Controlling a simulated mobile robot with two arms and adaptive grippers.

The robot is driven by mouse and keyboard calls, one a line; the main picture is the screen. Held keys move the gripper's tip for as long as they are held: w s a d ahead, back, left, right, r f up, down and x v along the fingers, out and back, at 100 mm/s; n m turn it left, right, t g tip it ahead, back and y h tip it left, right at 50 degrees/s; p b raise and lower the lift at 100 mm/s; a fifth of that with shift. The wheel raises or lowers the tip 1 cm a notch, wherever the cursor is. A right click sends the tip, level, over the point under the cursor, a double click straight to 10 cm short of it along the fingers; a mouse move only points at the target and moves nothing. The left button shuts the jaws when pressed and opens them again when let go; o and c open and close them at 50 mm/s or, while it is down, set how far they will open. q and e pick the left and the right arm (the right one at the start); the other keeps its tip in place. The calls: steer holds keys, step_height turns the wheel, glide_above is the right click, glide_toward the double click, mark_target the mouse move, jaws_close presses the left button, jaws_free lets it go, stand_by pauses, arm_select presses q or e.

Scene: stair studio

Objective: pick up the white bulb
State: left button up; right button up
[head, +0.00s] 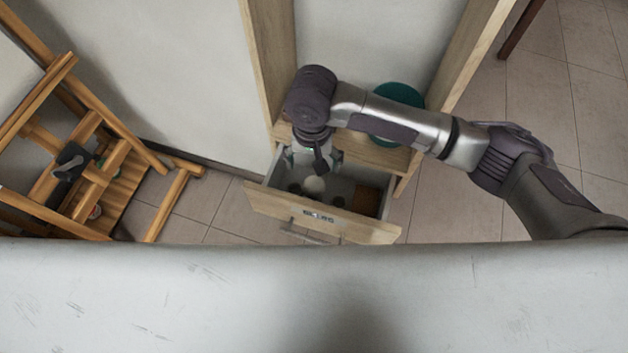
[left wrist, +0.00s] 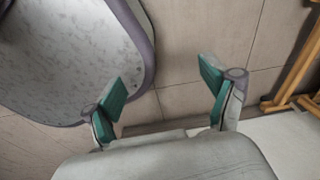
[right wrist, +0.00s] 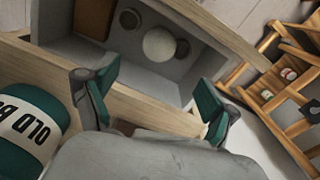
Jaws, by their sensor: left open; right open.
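The white bulb (head: 314,185) lies in the open drawer (head: 270,203) of a wooden cabinet. In the right wrist view the bulb (right wrist: 159,44) shows as a round white shape on the grey drawer floor. My right gripper (head: 314,158) is above the back of the drawer, open and empty. In the right wrist view its fingers (right wrist: 153,98) are spread, with the bulb beyond them and apart from them. My left gripper (left wrist: 165,93) is open and empty over floor tiles in the left wrist view; it is not visible in the head view.
Small dark round items (right wrist: 182,48) lie beside the bulb, and a brown block (head: 366,200) sits at the drawer's right end. A teal labelled container (right wrist: 30,125) stands on the cabinet. A wooden easel-like frame (head: 100,150) is at left.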

mark_target(314, 181)
step_height(314, 181, down, 5)
steer(key=shift+f, duration=0.9)
step_height(314, 181, down, 4)
steer(key=shift+s+d+r, duration=0.15)
steer(key=shift+f, duration=0.25)
steer(key=c, duration=0.8)
arm_select(q)
steer(key=shift+s, duration=1.15)
arm_select(e)
steer(key=c, duration=0.5)
